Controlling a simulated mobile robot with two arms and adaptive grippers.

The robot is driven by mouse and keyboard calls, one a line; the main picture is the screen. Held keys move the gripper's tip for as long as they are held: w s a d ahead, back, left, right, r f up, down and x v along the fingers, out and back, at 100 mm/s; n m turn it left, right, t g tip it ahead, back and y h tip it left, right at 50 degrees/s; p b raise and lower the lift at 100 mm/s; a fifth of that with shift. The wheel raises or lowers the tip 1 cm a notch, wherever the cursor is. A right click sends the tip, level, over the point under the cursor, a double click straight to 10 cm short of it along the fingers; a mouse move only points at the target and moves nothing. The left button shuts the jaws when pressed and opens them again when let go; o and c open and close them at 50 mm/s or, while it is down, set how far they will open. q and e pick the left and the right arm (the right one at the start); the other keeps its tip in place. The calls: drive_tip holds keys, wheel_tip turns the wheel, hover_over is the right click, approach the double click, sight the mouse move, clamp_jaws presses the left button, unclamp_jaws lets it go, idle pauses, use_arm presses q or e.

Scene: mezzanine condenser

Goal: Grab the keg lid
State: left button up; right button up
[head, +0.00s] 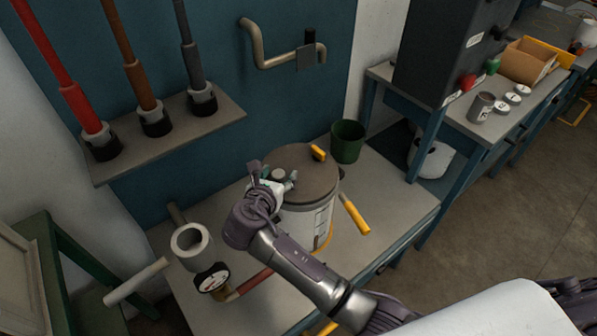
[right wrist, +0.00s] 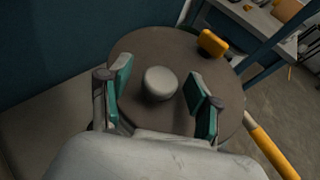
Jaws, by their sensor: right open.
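The keg lid (head: 310,176) is a round brown disc on top of a pale keg (head: 322,222) on the workbench. In the right wrist view the lid (right wrist: 150,45) fills the middle, with a round grey knob (right wrist: 160,83) at its centre. A yellow block (right wrist: 211,42) sits at its rim. My right gripper (head: 273,182) is over the lid. In the right wrist view its teal-padded fingers (right wrist: 160,75) are open, one on each side of the knob, with gaps visible. Whether the fingertips touch the lid is unclear. My left gripper is out of view.
A green bin (head: 347,141) stands behind the keg. A yellow-handled lever (head: 355,215) sticks out at the keg's right. A round gauge (head: 212,278) and a pale pipe ring (head: 190,243) are at the left. A wall shelf (head: 215,128) holds several coloured rods.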

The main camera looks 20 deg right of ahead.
clamp_jaws()
drive_tip(key=shift+r, duration=0.15)
